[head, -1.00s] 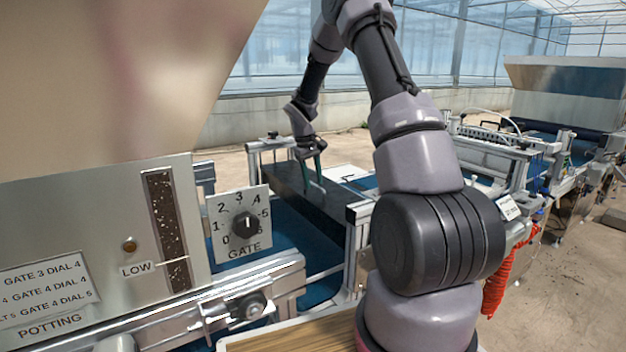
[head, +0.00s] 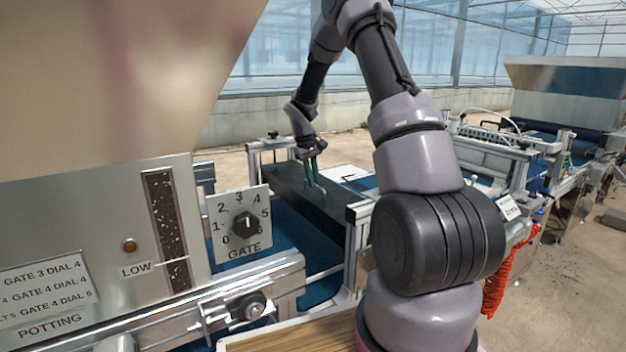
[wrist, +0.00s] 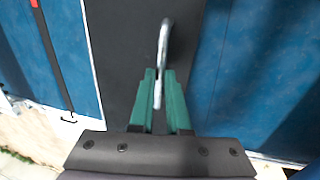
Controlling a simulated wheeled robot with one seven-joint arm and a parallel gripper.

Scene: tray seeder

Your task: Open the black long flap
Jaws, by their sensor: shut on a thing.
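The black long flap (head: 285,184) lies across the blue conveyor, between the upright metal frame posts, in the head view. It also shows in the wrist view as a dark panel (wrist: 118,45) with blue belt on both sides. A pale metal handle (wrist: 165,42) stands up from it. My gripper (wrist: 160,88) has green fingers closed around the lower end of this handle. In the head view my gripper (head: 316,178) reaches down onto the flap from above. The handle's far foot is partly hard to make out.
A gate dial (head: 244,224) and the potting hopper panel (head: 60,240) stand at the left. A metal rail (head: 250,290) runs in front. Another machine section with hoses (head: 500,150) is at the right, beyond my arm.

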